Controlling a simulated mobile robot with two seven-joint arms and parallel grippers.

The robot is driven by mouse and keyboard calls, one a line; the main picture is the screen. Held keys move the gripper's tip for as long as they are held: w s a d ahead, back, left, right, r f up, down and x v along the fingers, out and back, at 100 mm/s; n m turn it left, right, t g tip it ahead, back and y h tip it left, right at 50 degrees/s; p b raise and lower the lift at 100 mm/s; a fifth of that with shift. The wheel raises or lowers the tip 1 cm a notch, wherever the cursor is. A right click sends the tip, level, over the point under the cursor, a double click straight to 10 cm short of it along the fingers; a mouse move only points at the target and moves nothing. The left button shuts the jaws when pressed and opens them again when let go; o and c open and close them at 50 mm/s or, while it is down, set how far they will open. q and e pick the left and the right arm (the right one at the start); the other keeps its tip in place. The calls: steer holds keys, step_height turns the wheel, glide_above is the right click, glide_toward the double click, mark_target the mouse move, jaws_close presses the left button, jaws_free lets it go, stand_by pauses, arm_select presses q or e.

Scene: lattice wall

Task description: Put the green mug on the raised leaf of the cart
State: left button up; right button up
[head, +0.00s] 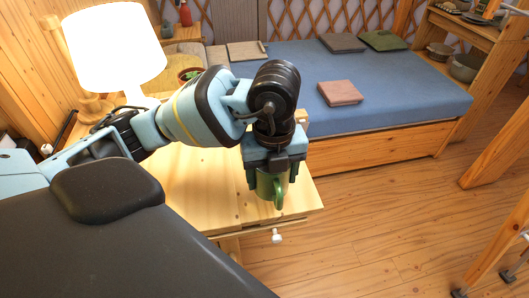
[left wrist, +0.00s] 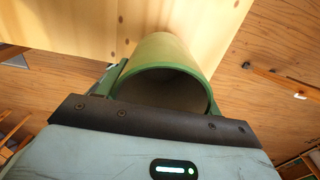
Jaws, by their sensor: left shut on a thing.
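The green mug (head: 272,187) is in my left gripper (head: 270,177), which points down with its two fingers around the mug. The mug looks upright, with its handle facing the head camera. The left wrist view shows the mug's rim and open mouth (left wrist: 165,75) between the fingers. The light wooden cart top (head: 195,185) has a seam, and the part right of it, which looks like the raised leaf (head: 308,197), lies under and around the mug. I cannot tell whether the mug's bottom touches it. My right gripper is not in view.
A white lamp (head: 115,50) and a potted plant (head: 190,75) stand at the left. A blue bed (head: 390,90) with folded cloths is behind. A white knob (head: 277,237) sticks out below the cart's front edge. Wooden floor (head: 370,220) lies open at the right.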

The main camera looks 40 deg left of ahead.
arm_select(q)
steer(key=w+a, duration=0.6)
steer(key=shift+w+a+f, duration=0.15)
steer(key=shift+a+f, duration=0.05)
steer(key=shift+f, duration=0.15)
steer(key=shift+w+a+f, duration=0.1)
steer(key=shift+f, duration=1.7)
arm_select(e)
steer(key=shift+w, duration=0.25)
arm_select(q)
steer(key=shift+f, duration=0.15)
steer(key=o, duration=1.2)
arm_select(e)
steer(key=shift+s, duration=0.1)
arm_select(q)
step_height(320, 180, up, 12)
steer(key=shift+r+p, duration=0.15)
steer(key=shift+p, duration=0.7)
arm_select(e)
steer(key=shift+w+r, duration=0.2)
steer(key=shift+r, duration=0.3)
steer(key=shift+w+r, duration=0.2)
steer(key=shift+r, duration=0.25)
